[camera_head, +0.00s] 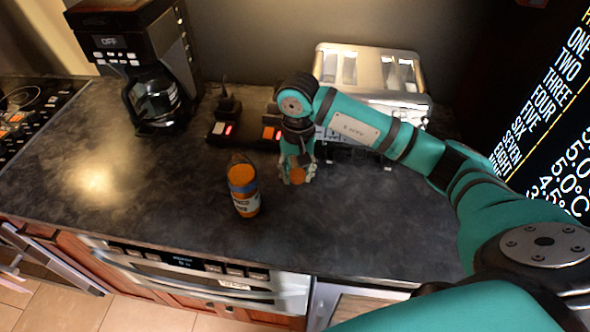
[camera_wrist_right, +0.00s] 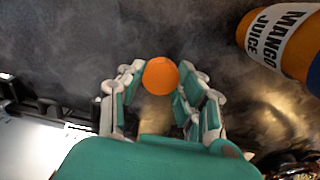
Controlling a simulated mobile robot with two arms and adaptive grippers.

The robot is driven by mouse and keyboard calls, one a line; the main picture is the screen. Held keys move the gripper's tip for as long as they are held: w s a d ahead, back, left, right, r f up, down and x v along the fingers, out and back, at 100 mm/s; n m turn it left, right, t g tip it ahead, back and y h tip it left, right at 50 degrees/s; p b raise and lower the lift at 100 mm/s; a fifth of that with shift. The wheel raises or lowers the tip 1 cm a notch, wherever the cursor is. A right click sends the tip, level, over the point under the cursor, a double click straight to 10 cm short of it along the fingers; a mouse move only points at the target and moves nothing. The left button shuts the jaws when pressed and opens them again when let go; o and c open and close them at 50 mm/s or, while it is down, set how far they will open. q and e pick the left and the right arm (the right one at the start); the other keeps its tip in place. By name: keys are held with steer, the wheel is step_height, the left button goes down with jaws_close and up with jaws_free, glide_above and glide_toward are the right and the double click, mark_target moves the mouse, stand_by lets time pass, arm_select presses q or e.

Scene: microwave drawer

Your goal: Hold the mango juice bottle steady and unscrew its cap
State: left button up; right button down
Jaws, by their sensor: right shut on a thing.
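The mango juice bottle (camera_head: 243,192), with orange contents and a white label, stands on the dark counter left of my right gripper. No orange cap shows on its neck. It also shows at the upper right of the right wrist view (camera_wrist_right: 277,35), cut by the frame edge. My right gripper (camera_head: 298,177) is shut on a round orange cap (camera_wrist_right: 160,76), seen between its fingertips in the wrist view. Gripper and cap are apart from the bottle, to its right, low over the counter. My left gripper is not in view, and nothing is seen holding the bottle.
A coffee maker (camera_head: 140,55) stands at the back left. A power strip (camera_head: 228,128) with lit switches lies behind the bottle. A silver toaster (camera_head: 365,68) stands behind my right arm. The stove (camera_head: 30,110) is at far left. The counter left of the bottle is clear.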

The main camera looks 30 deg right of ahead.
mark_target(295, 169)
steer(key=shift+w+r, duration=0.1)
steer(key=shift+w, duration=0.45)
step_height(295, 169, down, 3)
steer(key=shift+w+f+p, duration=0.1)
steer(key=shift+w+p, duration=0.05)
steer(key=shift+p, duration=0.95)
steer(key=shift+f, duration=0.25)
steer(key=shift+f+b, duration=0.2)
steer(key=shift+b, duration=0.1)
steer(key=c, duration=0.9)
jaws_free()
steer(key=shift+r, duration=0.1)
